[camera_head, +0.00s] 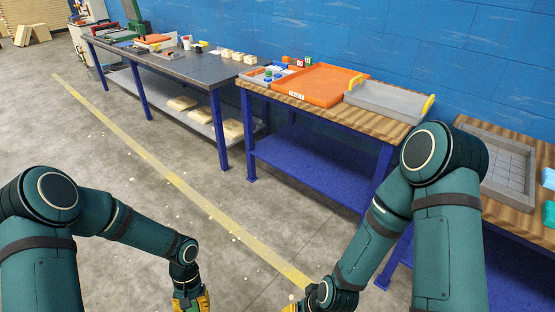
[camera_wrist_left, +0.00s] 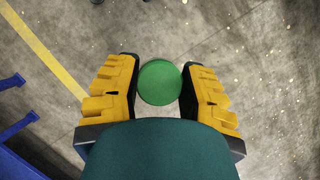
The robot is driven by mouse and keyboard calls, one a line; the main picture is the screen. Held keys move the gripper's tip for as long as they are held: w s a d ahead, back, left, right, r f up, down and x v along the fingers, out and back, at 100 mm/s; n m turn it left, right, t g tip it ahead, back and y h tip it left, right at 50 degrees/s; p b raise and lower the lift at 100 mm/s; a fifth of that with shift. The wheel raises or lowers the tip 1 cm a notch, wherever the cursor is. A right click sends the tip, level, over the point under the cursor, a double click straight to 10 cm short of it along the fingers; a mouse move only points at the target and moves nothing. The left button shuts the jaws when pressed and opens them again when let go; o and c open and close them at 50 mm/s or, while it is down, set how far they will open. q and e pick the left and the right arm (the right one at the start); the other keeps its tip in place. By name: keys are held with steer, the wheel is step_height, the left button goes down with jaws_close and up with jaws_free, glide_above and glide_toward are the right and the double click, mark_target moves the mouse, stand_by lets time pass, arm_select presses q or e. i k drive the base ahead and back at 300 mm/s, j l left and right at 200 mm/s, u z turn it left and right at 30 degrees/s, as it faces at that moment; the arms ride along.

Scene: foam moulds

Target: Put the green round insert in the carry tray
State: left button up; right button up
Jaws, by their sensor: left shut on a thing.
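The green round insert (camera_wrist_left: 160,82) shows in the left wrist view as a flat green disc. My left gripper (camera_wrist_left: 160,84) has its yellow fingers on either side of the disc and is shut on it. In the head view my left gripper (camera_head: 191,303) hangs low over the floor at the bottom edge, and the insert cannot be made out there. The carry tray (camera_head: 388,99), grey with yellow handles, is on the wooden-topped bench, well away from the gripper. A sliver of my right gripper (camera_head: 291,307) shows at the bottom edge; its fingers are mostly cut off.
An orange tray (camera_head: 308,86) stands left of the carry tray, and a grey tray with small coloured pieces (camera_head: 266,75) is beyond it. A grey gridded tray (camera_head: 502,163) is on the right bench. A long dark-topped bench (camera_head: 195,69) is at left. The floor between is clear.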

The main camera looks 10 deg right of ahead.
mark_target(390, 95)
steer(key=i, duration=1.25)
steer(key=i+z, duration=0.15)
steer(key=i, duration=0.4)
steer(key=i+j+z, duration=0.15)
steer(key=i, duration=0.35)
steer(key=z, duration=1.3)
